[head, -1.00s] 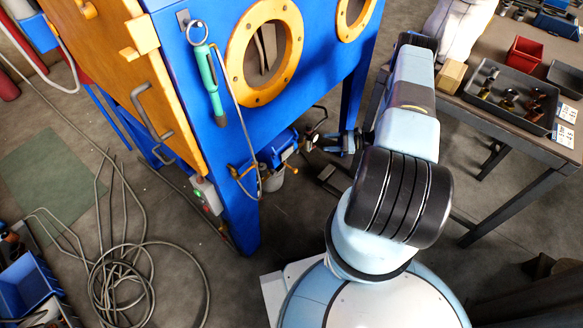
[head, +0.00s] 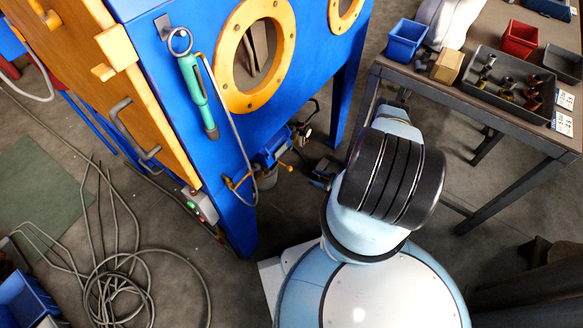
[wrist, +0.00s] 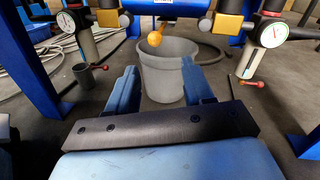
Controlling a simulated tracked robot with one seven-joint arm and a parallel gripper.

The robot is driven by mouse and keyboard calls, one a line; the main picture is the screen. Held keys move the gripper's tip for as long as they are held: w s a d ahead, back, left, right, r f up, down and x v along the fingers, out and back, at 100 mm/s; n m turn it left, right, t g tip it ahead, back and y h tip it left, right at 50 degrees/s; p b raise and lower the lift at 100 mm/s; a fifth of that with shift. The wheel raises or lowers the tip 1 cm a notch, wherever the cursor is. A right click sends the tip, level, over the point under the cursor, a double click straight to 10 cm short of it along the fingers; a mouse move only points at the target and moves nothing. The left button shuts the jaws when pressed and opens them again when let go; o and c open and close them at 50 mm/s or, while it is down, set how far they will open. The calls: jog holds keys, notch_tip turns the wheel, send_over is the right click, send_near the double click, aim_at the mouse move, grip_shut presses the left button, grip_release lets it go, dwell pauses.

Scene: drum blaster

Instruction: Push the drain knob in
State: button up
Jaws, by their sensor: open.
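The drain knob looks to be the orange ball (wrist: 154,39) below the blue pipework in the wrist view. It stands in front of a grey bucket's rim. In the head view an orange knob (head: 286,168) shows by the blue unit under the cabinet, probably the same one. My gripper (wrist: 158,67) is open and empty, its two blue fingers apart. The ball appears between and beyond the fingertips, with no contact visible. In the head view my gripper (head: 322,177) is low near the cabinet leg, mostly hidden by my arm.
The grey bucket (wrist: 170,75) stands ahead, beneath the pipework. Pressure gauges (wrist: 272,34) and red-handled valves (wrist: 250,82) flank it. Blue cabinet legs (wrist: 32,65) stand at the sides. A workbench (head: 480,120) with bins is at right; coiled hose (head: 120,285) lies on the floor at left.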

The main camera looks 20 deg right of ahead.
aim_at(290, 168)
jog(key=x, duration=1.3)
jog(key=shift+a, duration=0.55)
grip_shut()
